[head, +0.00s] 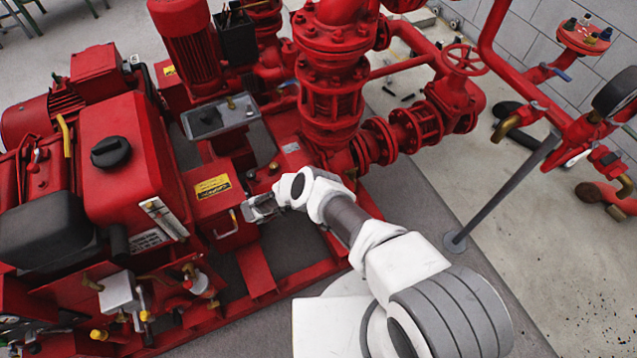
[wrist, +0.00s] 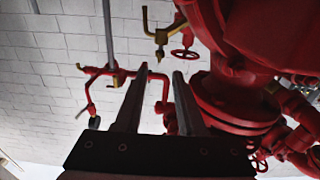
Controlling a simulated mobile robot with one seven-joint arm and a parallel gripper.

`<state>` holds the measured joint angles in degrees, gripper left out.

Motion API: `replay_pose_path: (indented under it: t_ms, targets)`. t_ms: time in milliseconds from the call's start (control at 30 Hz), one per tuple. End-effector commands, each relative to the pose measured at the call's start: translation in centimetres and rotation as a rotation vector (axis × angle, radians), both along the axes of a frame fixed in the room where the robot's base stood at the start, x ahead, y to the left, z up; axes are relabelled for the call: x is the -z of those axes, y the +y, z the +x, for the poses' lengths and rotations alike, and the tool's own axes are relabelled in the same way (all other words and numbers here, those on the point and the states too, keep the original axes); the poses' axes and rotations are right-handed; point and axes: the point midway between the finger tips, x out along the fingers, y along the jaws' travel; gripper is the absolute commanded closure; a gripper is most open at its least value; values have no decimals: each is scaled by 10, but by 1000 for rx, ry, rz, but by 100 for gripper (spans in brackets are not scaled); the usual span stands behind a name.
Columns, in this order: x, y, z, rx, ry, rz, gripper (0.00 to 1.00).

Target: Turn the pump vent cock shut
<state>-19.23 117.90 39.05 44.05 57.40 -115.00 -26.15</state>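My gripper (head: 262,208) is at the side of the red pump casing, above the red base frame and right of a red box with a yellow label. In the wrist view, my gripper's two fingers (wrist: 160,72) stand apart with a gap between them. A brass fitting (wrist: 160,37) with a small red handwheel (wrist: 185,54) shows beyond the fingertips, beside the red pump body (wrist: 240,70). In the head view, a small brass part (head: 273,168) shows just above my gripper.
The red engine (head: 130,150) stands left of my arm. A red flanged pipe (head: 400,130) and handwheel valve (head: 464,60) lie to the right. A grey slanted post (head: 505,190) stands at the right. Bare concrete floor (head: 530,260) is open there.

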Motion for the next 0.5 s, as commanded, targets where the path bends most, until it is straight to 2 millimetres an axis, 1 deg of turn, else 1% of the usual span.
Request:
replay_pose_path:
  t_ms: [33, 100, 200, 500]
  targets:
    - [0, 6, -2, -2, -3, -1, 61]
    - [0, 11, -4, -2, -2, -1, 61]
    - [0, 15, -6, -1, -1, -1, 61]
    - [0, 17, -7, 1, -1, 0, 61]
